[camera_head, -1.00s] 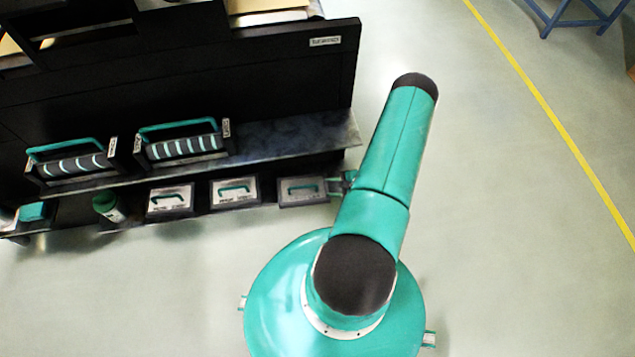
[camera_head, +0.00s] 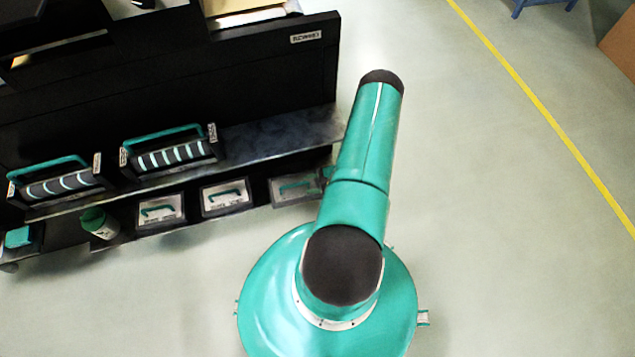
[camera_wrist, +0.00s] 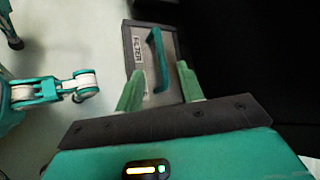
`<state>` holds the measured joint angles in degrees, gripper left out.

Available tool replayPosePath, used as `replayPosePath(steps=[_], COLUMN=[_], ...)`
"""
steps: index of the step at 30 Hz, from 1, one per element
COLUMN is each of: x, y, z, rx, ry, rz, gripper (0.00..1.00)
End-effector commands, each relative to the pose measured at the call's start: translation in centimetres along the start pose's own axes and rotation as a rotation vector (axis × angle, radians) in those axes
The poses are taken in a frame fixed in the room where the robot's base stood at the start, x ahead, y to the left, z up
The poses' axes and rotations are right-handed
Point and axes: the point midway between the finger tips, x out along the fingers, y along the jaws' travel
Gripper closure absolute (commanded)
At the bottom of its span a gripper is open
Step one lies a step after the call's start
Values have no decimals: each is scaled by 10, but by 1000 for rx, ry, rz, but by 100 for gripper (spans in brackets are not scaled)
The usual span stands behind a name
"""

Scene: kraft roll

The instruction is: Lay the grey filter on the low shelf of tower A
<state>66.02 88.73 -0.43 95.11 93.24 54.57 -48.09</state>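The grey filter (camera_wrist: 144,76), a flat grey panel in a dark frame with a teal handle, shows in the wrist view beyond my fingertips. My gripper (camera_wrist: 160,68) is open, its two green fingers standing apart on either side of the handle's near end. I cannot tell whether they touch the handle. In the head view a similar grey box (camera_head: 294,188) lies at the right end of the low shelf, partly behind my arm; it appears to be this filter. The black tower (camera_head: 270,80) has a small label, too blurred to read. My fingers are hidden in the head view.
Two similar grey boxes (camera_head: 227,197) (camera_head: 160,209) and a green-capped canister (camera_head: 99,222) are on the low shelf. Two teal-handled cases (camera_head: 168,151) (camera_head: 58,184) stand on the shelf above. Open floor with a yellow line (camera_head: 530,92) lies right.

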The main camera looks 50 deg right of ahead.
Motion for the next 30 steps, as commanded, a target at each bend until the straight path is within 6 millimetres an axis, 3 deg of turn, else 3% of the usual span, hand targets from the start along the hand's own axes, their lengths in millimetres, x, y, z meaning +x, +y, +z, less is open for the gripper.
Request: replayPosePath(steps=[9, 15, 21, 29, 30], x=[62, 92, 105, 105, 105], y=[0, -1, -2, -2, -2], z=[2, 2, 2, 1, 1], rx=[-2, -1, -2, -1, -1], ry=[-2, -1, 0, 0, 0], rz=[3, 1, 1, 1, 1], gripper=[62, 62, 62, 62, 68])
